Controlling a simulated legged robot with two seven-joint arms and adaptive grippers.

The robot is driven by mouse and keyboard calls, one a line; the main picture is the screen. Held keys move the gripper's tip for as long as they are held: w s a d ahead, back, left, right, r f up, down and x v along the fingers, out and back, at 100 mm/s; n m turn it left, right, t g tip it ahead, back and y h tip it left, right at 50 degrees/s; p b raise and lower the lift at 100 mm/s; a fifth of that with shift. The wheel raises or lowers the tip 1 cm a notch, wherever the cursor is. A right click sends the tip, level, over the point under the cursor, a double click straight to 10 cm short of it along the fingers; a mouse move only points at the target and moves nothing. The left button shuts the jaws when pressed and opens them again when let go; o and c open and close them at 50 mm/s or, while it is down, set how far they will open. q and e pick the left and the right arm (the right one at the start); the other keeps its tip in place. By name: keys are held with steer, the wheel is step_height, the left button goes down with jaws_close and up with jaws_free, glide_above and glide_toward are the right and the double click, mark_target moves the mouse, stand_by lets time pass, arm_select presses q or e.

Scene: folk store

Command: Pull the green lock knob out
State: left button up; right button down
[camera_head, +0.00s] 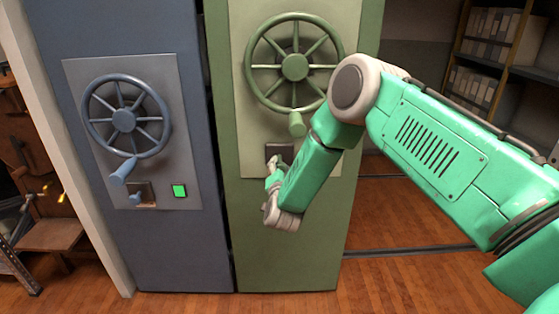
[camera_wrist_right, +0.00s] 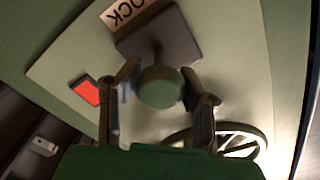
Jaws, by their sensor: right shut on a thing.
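The green lock knob (camera_wrist_right: 160,88) sits on a short stem from a dark square plate (camera_wrist_right: 172,38) in the right wrist view. My right gripper (camera_wrist_right: 160,70) has one finger on each side of the knob and is shut on it. In the head view my right gripper (camera_head: 273,168) is at the lock plate of the green cabinet (camera_head: 300,250), below its handwheel (camera_head: 295,67). The gripper and arm hide the knob there. My left gripper is not in view.
A red light (camera_wrist_right: 86,91) shows beside the lock plate. A blue cabinet (camera_head: 165,250) stands left, with its own handwheel (camera_head: 124,120), lock knob (camera_head: 135,198) and green light (camera_head: 180,191). Shelves (camera_head: 500,45) stand at the back right. Wooden floor (camera_head: 400,212) shows at right.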

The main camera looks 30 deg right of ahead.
steer(key=shift+s+a+f, duration=0.15)
steer(key=shift+s+f, duration=0.05)
steer(key=shift+f, duration=0.2)
steer(key=c, duration=1)
jaws_free()
steer(key=shift+s, duration=0.1)
steer(key=shift+a+r, duration=0.1)
steer(key=shift+r, duration=0.2)
steer(key=shift+a, duration=0.1)
steer(key=v, duration=1.2)
steer(key=shift+f, duration=0.1)
